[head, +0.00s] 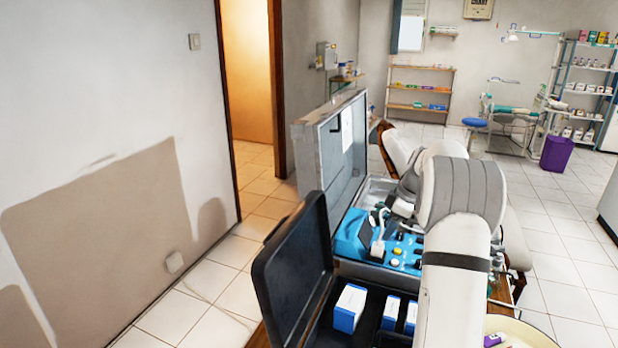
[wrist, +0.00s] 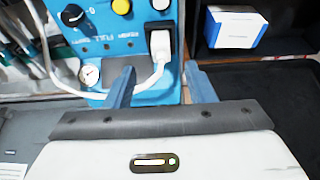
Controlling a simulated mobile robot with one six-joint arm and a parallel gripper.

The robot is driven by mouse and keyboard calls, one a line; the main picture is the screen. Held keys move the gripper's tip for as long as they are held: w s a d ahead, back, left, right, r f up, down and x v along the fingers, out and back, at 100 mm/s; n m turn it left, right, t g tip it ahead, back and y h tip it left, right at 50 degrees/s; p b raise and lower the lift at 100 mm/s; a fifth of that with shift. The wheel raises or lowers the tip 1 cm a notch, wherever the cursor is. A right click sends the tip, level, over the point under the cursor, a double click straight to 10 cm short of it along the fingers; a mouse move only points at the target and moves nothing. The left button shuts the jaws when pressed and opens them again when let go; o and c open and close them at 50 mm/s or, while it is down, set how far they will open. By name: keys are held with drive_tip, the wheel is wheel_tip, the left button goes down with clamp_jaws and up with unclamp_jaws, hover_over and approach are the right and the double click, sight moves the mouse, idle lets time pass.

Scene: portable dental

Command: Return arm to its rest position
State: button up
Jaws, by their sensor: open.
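My gripper (wrist: 160,82) is open in the wrist view, its two blue-grey fingers apart. Beyond the fingers is the blue dental unit (wrist: 105,45), with knobs and a round gauge. A white plug (wrist: 161,44) sits on the unit's panel. Its white cable shows between the fingertips; I cannot tell whether they touch it. In the head view my white arm (head: 455,285) reaches over the open cases, and the gripper itself is not clearly seen. The blue unit (head: 350,238) stands in the metal case, left of the arm, partly hidden by it.
The metal case's raised lid (head: 318,150) and a black case's open lid (head: 292,262) stand left of the arm. Blue-and-white boxes (head: 350,308) are in the black case. A cream bowl (head: 530,335) lies at lower right. Tiled floor is open at right.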

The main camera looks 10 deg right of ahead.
drive_tip(key=s+a+r+m+h, duration=0.2)
drive_tip(key=s+a+r+m, duration=0.45)
drive_tip(key=s+a, duration=0.9)
drive_tip(key=s+a+f+m, duration=0.1)
drive_tip(key=s+a, duration=0.3)
drive_tip(key=s, duration=0.5)
drive_tip(key=s+a+m, duration=0.3)
drive_tip(key=s, duration=0.6)
drive_tip(key=shift+s+a+f+m+t+h, duration=0.35)
drive_tip(key=shift+s+f+t+h, duration=0.05)
